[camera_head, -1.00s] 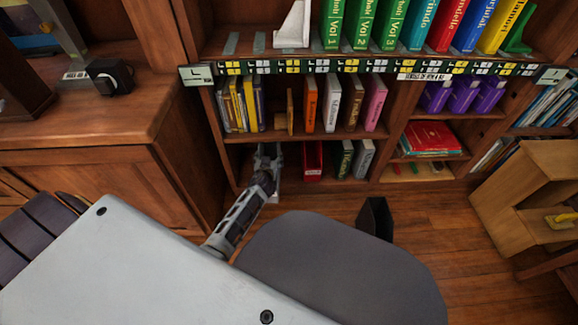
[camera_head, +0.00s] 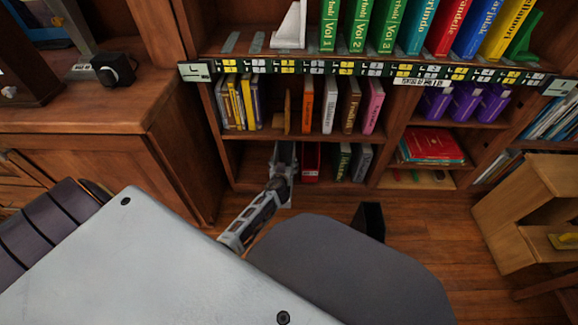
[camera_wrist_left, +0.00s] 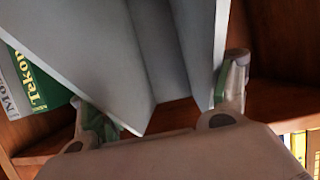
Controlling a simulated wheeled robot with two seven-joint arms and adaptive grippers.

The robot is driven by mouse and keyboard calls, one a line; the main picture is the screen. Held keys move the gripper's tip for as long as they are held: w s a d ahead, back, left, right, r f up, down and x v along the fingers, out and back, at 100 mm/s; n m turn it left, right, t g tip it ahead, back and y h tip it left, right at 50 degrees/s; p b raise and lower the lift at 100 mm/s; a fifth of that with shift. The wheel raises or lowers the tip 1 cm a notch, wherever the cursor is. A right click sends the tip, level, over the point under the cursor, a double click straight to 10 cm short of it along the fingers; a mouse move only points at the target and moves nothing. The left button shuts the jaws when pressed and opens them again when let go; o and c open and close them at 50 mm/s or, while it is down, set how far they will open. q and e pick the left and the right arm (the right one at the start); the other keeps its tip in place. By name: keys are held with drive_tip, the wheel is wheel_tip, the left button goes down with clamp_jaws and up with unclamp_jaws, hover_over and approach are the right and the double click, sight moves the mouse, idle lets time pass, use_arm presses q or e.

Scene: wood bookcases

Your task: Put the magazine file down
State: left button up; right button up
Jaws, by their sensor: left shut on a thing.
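A grey-white magazine file (camera_wrist_left: 95,45) fills the upper middle of the left wrist view, its folded panels between the two fingers. My left gripper (camera_head: 284,158) is shut on it. In the head view the gripper is at the bottom shelf of the bookcase, left of a red file (camera_head: 311,162). The held file is hard to tell from the grey gripper there, and the arm covers part of it. Whether it touches the shelf cannot be told. My right gripper is not in view.
A green book (camera_head: 342,160) and a grey one (camera_head: 361,161) stand right of the red file. The bottom shelf (camera_head: 252,168) looks bare left of the gripper. Above it, the middle shelf holds yellow books (camera_head: 245,103) and others. A wooden cabinet (camera_head: 110,165) stands at left.

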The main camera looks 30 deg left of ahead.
use_arm(q)
drive_tip(key=shift+s+a+f, duration=0.1)
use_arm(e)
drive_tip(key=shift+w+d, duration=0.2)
use_arm(q)
drive_tip(key=shift+n+y, duration=0.3)
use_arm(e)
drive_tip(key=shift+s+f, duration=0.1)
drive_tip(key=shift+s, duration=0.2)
